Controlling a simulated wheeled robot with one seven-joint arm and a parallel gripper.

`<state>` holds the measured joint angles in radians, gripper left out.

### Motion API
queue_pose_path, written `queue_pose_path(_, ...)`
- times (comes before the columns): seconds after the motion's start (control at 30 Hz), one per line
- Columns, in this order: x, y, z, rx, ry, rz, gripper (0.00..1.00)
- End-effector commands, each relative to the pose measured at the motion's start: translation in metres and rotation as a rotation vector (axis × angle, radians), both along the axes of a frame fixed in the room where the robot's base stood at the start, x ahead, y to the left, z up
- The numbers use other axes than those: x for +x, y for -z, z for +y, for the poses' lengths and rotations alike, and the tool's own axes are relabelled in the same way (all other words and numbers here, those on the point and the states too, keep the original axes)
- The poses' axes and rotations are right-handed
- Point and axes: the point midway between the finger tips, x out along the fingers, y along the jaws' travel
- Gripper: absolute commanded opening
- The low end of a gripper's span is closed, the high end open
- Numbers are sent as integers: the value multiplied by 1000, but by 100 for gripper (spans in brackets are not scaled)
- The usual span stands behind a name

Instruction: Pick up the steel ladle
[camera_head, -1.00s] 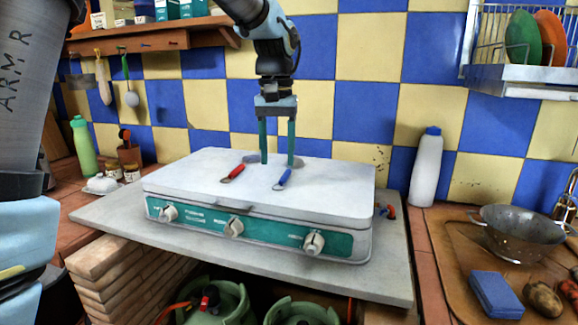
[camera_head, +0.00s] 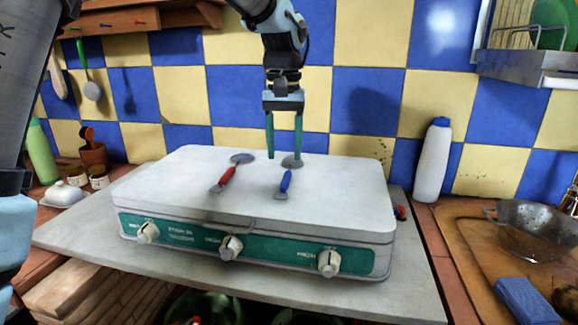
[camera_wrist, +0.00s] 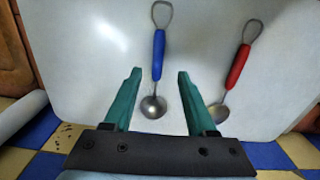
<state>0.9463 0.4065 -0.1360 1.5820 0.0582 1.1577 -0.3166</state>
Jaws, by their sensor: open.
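Two steel-headed utensils lie on the white stove lid: one with a blue handle (camera_head: 286,181) and one with a red handle (camera_head: 228,177). The wrist view shows a round bowl on the blue-handled one (camera_wrist: 153,107), which looks like a ladle. My gripper (camera_head: 284,156) is open and empty, pointing down over the back of the lid. In the wrist view, its green fingers (camera_wrist: 160,74) appear on either side of the blue-handled utensil. The exact height above it is unclear.
The stove lid (camera_head: 160,185) is otherwise clear. A tiled wall (camera_head: 370,100) stands close behind it. A white bottle (camera_head: 433,160) is at the right, with a colander (camera_head: 535,235) and blue sponge (camera_head: 527,302) beyond. A wooden shelf with hanging utensils (camera_head: 92,90) is upper left.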

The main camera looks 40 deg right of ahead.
Motion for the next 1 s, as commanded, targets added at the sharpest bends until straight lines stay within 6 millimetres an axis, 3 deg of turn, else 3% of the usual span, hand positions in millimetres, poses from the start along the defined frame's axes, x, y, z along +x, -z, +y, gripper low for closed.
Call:
queue_pose_path(0.17, -1, 11, 0, 1, 0, 1, 57)
queue_pose_path(0.5, -2, 54, -3, 1, 1, 0, 57)
queue_pose_path(0.77, -2, 57, -3, -1, 0, -1, 57)
queue_pose_path(1.0, -2, 57, -3, -1, 0, -1, 30)
